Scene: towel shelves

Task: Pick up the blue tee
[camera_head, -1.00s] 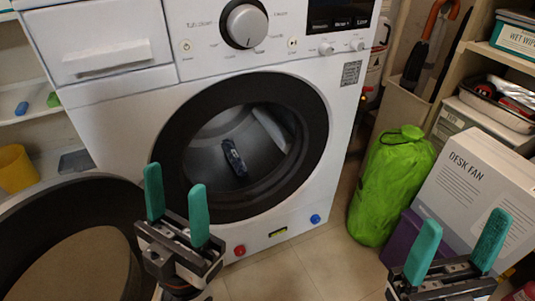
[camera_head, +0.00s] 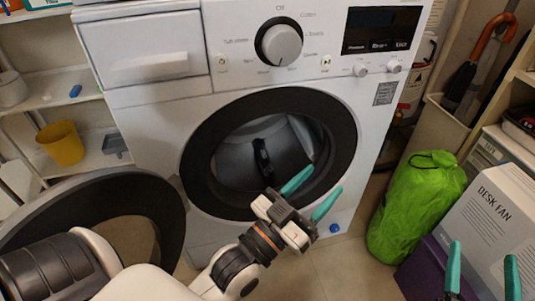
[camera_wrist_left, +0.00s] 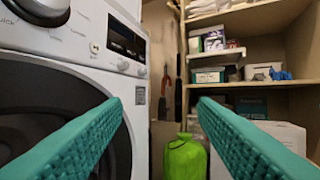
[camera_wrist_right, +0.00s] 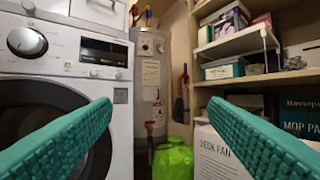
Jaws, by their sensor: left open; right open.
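The washing machine (camera_head: 225,97) stands with its round door (camera_head: 172,205) swung open to the left. A small dark navy item (camera_head: 263,160) is in its drum; it may be the blue tee, but its shape is too dark and small to tell. My left gripper (camera_head: 312,193) is open and empty, in front of the lower right part of the drum opening, pointing right. Its fingers (camera_wrist_left: 158,105) show spread in the left wrist view, with nothing between them. My right gripper (camera_head: 484,270) is open and empty at the lower right, in front of the fan box.
A green bag (camera_head: 415,207) stands on the floor right of the washer, beside the desk fan box (camera_head: 500,220) and a purple box (camera_head: 425,270). A yellow cup (camera_head: 62,144) is on the left shelf. Tiled floor lies in front of the washer.

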